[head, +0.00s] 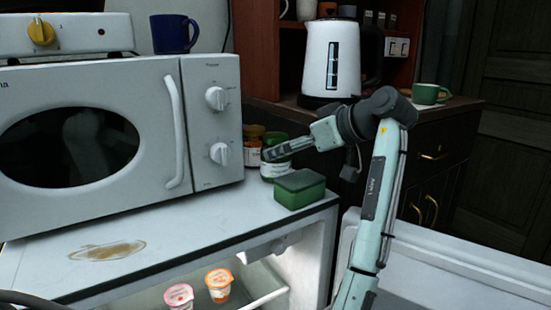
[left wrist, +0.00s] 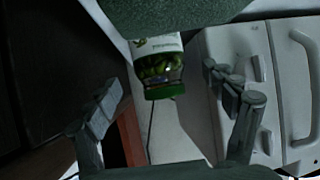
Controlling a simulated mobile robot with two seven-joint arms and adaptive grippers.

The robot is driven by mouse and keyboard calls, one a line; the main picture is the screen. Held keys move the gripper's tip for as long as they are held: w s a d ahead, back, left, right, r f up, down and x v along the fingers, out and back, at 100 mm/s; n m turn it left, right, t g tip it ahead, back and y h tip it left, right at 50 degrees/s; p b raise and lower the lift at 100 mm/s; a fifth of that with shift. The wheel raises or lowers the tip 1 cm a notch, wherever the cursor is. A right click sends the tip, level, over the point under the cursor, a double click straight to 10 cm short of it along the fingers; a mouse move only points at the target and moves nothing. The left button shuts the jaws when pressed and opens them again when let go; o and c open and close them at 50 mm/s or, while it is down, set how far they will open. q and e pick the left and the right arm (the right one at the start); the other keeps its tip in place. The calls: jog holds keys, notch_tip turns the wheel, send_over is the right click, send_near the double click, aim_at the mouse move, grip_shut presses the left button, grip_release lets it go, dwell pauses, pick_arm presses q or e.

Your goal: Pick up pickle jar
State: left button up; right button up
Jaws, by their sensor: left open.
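The pickle jar (head: 276,170) has a green lid and white label and stands beside the microwave's right side, behind the green box. In the left wrist view it appears upside down, with green pickles and the lid (left wrist: 163,91) showing. My left gripper (head: 270,152) overlaps the upper jar in the head view. In the left wrist view its fingers (left wrist: 172,115) are spread wide, with the jar seen in the gap beyond them. Nothing is held, and contact cannot be told. My right gripper is not seen.
The green box (head: 299,189) sits close in front of the jar. The microwave (head: 212,120) stands left, and another jar (head: 251,152) is behind. A kettle (head: 328,62) stands on the cabinet behind.

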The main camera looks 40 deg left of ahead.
pick_arm(q)
jog(key=shift+x, duration=2.6)
jog(key=shift+r, duration=0.15)
jog(key=c, duration=1.8)
